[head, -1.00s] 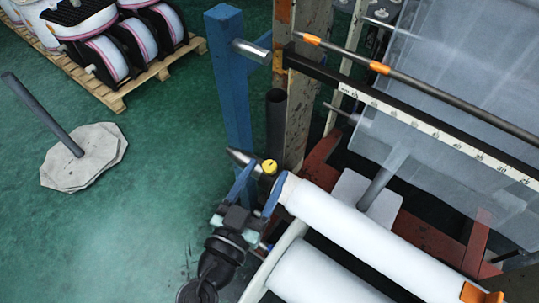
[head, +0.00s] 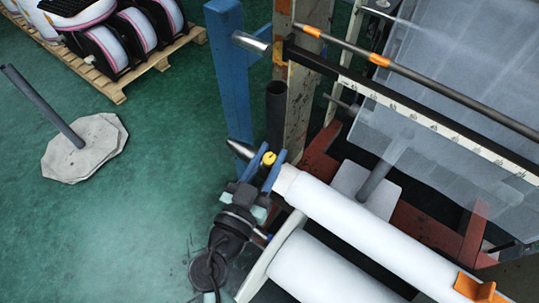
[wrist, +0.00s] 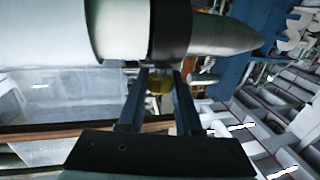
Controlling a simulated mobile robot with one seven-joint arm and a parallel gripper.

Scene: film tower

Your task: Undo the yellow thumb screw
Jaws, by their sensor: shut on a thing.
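The yellow thumb screw (head: 268,158) is a small yellow knob near the end of the upper white roll, beside the metal cone tip. My gripper (head: 269,168) has its two blue fingers on either side of the knob and is shut on it. In the wrist view the yellow thumb screw (wrist: 159,82) shows between the fingertips of my gripper (wrist: 160,78), just below a dark collar (wrist: 170,30) on the shaft. The fingers hide part of the knob's sides.
The white roll (head: 350,215) lies close to the right of my gripper, with another roll (head: 315,270) below it. A blue post (head: 228,70) and a dark pipe (head: 276,115) stand behind.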

